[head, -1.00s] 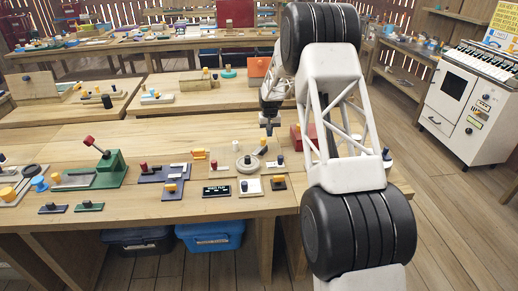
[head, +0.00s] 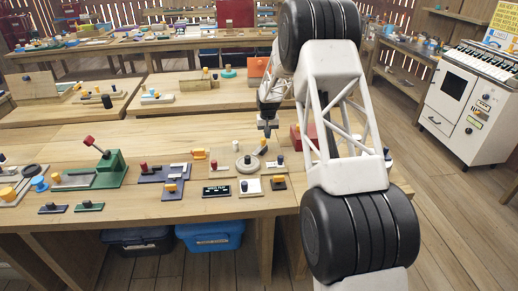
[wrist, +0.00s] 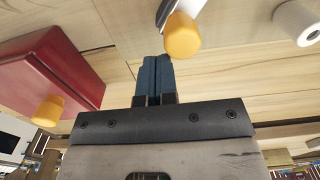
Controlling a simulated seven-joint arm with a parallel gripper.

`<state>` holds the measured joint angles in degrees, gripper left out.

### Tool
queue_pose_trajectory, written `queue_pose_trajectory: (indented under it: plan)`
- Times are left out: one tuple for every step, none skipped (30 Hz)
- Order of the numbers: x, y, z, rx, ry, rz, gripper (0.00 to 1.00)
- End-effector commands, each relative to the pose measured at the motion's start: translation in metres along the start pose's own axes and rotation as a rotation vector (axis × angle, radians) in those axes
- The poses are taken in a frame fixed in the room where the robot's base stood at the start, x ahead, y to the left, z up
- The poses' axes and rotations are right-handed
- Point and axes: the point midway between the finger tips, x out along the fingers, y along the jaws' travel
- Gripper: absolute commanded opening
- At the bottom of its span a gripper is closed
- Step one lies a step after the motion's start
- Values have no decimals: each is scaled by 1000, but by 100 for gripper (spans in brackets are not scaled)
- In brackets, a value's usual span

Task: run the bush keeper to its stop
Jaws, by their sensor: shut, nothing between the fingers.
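I cannot tell which fixture is the bush keeper. A black label plate (head: 216,191) at the table's front edge bears text too small to read for certain. My gripper (head: 267,132) hangs over the right part of the near workbench, fingers down, close above the small fixtures. In the wrist view its two blue fingers (wrist: 155,62) are together with nothing between them. A yellow knob (wrist: 182,37) on a pale plate is just beyond the fingertips, apart from them. A white cylinder (wrist: 298,22) is at the upper right.
A red box (wrist: 50,75) with a yellow knob (wrist: 47,111) stands left in the wrist view.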

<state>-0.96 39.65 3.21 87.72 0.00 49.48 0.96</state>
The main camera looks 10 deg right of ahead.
Motion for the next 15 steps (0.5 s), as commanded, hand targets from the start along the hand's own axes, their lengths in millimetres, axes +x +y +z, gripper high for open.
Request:
queue_pose_trajectory:
  plan:
    - [0,-1,1,0,0,0,0]
    - [0,-1,1,0,0,0,0]
    - [0,-2,2,0,0,0,0]
    - [0,-2,2,0,0,0,0]
    - [0,-2,3,0,1,0,0]
    - [-1,-3,4,0,1,0,0]
    - [-1,-3,4,0,1,0,0]
    - [-1,-4,4,0,1,0,0]
    - [-1,-4,5,0,1,0,0]
    - [-1,-5,6,0,1,0,0]
    - [-1,-5,6,0,2,0,0]
    - [-1,-6,7,0,2,0,0]
    - [-1,-6,7,0,2,0,0]
    - [-2,-6,8,0,2,0,0]
    - [-1,-7,8,0,2,0,0]
